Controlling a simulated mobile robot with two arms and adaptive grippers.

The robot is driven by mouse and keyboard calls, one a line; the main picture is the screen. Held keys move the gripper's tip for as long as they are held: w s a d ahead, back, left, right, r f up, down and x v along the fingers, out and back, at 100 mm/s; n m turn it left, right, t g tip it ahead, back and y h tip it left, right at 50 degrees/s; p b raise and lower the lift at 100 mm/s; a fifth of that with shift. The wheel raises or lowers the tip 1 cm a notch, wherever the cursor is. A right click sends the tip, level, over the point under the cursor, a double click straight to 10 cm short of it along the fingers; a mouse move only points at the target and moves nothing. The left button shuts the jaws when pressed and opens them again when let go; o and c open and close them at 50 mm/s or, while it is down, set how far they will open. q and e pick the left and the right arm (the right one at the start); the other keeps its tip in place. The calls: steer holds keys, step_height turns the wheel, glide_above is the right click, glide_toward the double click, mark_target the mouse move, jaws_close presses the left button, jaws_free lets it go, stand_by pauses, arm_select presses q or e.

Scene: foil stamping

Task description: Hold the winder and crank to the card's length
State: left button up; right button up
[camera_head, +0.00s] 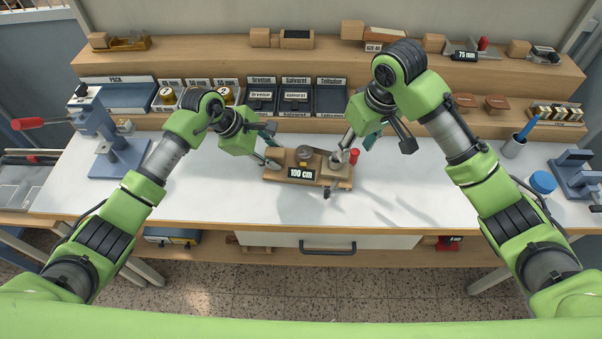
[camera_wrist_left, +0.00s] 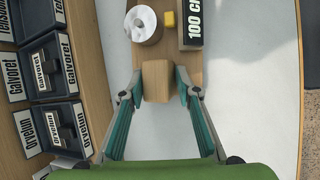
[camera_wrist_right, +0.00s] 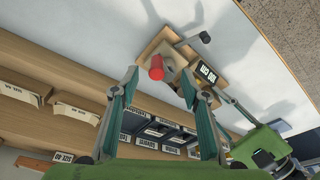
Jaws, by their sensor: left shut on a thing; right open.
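A blue-grey press (camera_head: 112,140) with a red handle stands at the left. Black labelled trays (camera_head: 296,100) line the shelf behind. A cup with a blue tool (camera_head: 514,145) and a blue-lidded jar (camera_head: 542,183) stand at the right. The table front is clear.

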arm_select(q)
steer(key=shift+s+a+f, duration=0.2)
steer(key=shift+f, duration=0.3)
arm_select(e)
steer(key=shift+w+a+v, duration=0.1)
steer(key=shift+w+v, duration=0.1)
steer(key=shift+v, duration=0.9)
steer(key=shift+w+a+v, duration=0.15)
steer(key=shift+w+v, duration=0.05)
steer(key=shift+v, duration=0.9)
steer(key=shift+w+a+v, duration=0.1)
steer(key=shift+w+v, duration=0.1)
steer(key=shift+v, duration=0.95)
arm_select(q)
steer(key=o, duration=1.2)
steer(key=shift+w, duration=0.15)
arm_select(e)
steer(key=shift+w, duration=0.15)
arm_select(q)
steer(key=shift+r, duration=0.1)
steer(key=shift+r, duration=0.25)
steer(key=shift+a+r, duration=0.15)
steer(key=shift+r, duration=0.15)
steer(key=v, duration=1.1)
steer(key=shift+r, duration=0.1)
